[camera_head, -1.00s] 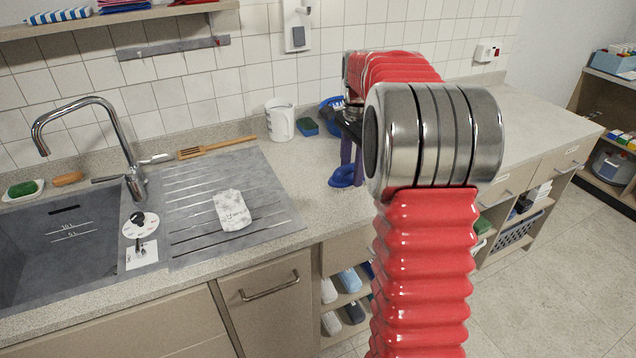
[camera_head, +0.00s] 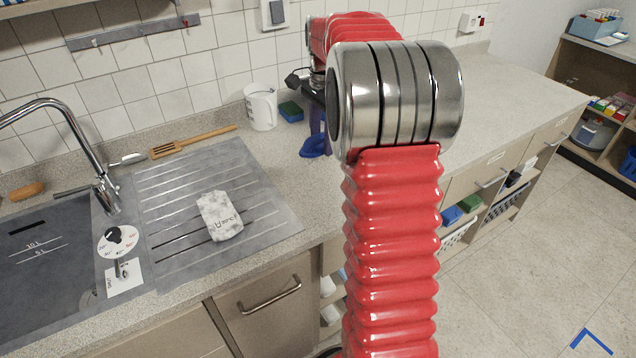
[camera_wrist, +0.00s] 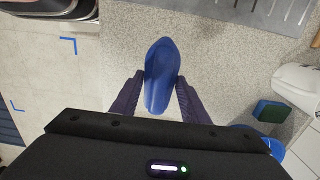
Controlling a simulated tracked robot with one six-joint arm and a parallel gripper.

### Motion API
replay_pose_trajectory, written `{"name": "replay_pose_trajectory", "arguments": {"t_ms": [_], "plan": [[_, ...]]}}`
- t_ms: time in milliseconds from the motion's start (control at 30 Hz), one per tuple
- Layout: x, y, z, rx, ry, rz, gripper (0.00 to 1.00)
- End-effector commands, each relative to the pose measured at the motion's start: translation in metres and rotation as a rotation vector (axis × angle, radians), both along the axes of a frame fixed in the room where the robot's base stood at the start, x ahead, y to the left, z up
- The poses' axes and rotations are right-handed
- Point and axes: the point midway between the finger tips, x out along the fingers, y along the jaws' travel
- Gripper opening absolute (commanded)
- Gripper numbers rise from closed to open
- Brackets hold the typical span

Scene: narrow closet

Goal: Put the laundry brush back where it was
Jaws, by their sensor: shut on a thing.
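The laundry brush, a blue oval piece, shows between my fingers in the wrist view (camera_wrist: 161,62), over the speckled worktop. In the head view it is a small blue shape (camera_head: 314,147) below my gripper (camera_head: 318,118), right of the draining board. My gripper's dark purple fingers (camera_wrist: 159,82) stand on both sides of the brush and are shut on it. My red arm hides part of the worktop behind it in the head view. I cannot tell whether the brush touches the worktop.
A white jug (camera_head: 260,108) and a blue-green sponge (camera_head: 291,111) stand near the tiled wall. The worktop (camera_head: 500,85) to the right is clear.

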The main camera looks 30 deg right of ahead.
Motion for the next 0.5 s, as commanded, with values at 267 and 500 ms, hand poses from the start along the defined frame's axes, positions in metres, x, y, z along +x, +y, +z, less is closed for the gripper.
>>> {"name": "replay_pose_trajectory", "arguments": {"t_ms": [267,500], "plan": [[0.0,0.0,-0.01,0.0,0.001,0.0,0.2],[0.0,0.001,-0.048,0.001,0.002,0.001,0.2]]}}
